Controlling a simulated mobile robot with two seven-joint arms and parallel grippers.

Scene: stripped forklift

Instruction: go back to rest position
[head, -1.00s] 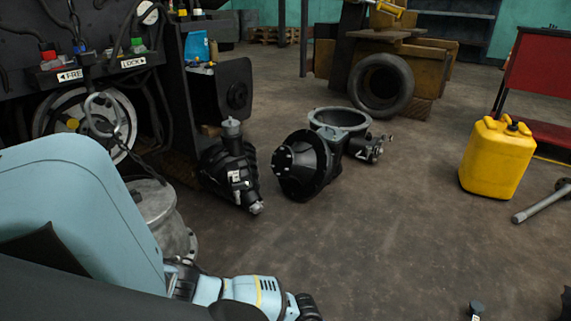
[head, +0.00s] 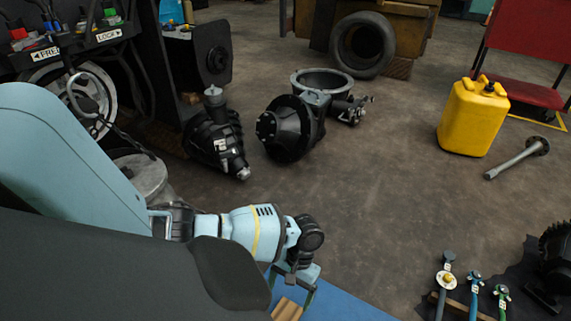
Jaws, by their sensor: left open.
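My left arm, light blue and black, comes in from the left and reaches to the bottom middle of the head view. My left gripper (head: 290,287) hangs from its wrist with the fingers pointing down, apart and empty. It is above a blue surface (head: 345,306) and a small wooden piece (head: 287,311) that is cut off by the frame edge. My right gripper is out of view.
The stripped forklift (head: 95,20) stands at the left. Black machine parts (head: 290,128), a tyre (head: 362,45) and a yellow canister (head: 474,115) are on the floor. Several tools (head: 442,285) lie at the lower right. The middle floor is clear.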

